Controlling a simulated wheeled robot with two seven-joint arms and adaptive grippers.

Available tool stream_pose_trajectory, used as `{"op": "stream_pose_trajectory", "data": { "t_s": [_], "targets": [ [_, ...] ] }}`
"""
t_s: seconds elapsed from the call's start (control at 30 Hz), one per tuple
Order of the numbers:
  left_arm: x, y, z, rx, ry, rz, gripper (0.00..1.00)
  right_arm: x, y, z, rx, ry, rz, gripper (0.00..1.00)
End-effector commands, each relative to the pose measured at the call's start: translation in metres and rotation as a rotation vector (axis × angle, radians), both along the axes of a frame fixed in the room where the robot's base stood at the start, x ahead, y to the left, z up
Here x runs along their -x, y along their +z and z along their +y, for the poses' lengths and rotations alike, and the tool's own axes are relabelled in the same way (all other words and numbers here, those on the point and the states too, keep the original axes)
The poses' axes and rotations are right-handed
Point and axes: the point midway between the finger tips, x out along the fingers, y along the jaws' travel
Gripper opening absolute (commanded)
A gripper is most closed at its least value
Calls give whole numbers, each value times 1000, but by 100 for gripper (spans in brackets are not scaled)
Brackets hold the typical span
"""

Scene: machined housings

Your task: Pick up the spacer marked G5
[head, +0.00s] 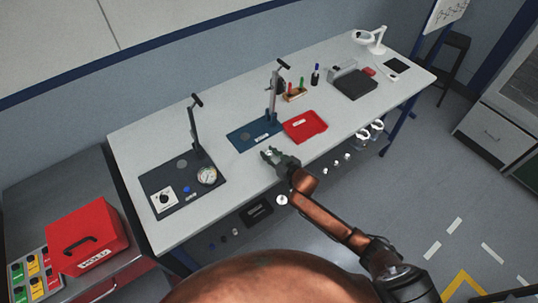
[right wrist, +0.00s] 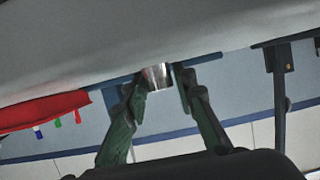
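A small shiny metal cylinder (right wrist: 157,77), probably a spacer, stands at the table surface in the right wrist view. No marking on it can be read, so I cannot tell whether it is G5. My right gripper (right wrist: 161,92) is open around it, one finger on each side. The left finger in that view overlaps its edge; a narrow gap shows at the other finger. In the head view my right gripper (head: 268,155) is low at the table's front edge, beside the blue plate, with a small pale spot between its fingertips. My left gripper is not in view.
A blue base plate with a stand (head: 245,138) and a red tray (head: 318,122) are just behind my right gripper. A dark plate (head: 170,205) with a dial gauge (head: 207,175) is to the left. Bare table (head: 228,188) lies between.

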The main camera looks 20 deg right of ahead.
Motion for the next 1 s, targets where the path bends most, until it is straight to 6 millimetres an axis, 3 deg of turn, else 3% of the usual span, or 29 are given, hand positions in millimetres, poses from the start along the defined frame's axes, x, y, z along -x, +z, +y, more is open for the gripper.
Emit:
{"op": "stream_pose_trajectory", "data": {
  "t_s": [0.33, 0.67, 0.83, 0.93, 1.0],
  "targets": [
    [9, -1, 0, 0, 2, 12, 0, 0, 0, 0, 0, 0, 0, 0],
    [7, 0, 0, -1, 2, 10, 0, 0, 2, 0, 0, 0, -1, 0],
    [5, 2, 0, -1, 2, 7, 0, 0, 17, 0, 1, 1, -3, 0],
    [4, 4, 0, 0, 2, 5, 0, -1, 37, 0, 1, 2, -6, 0],
    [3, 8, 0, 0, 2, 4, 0, 11, 50, 10, -3, 4, -4, 0]
  ]
}}
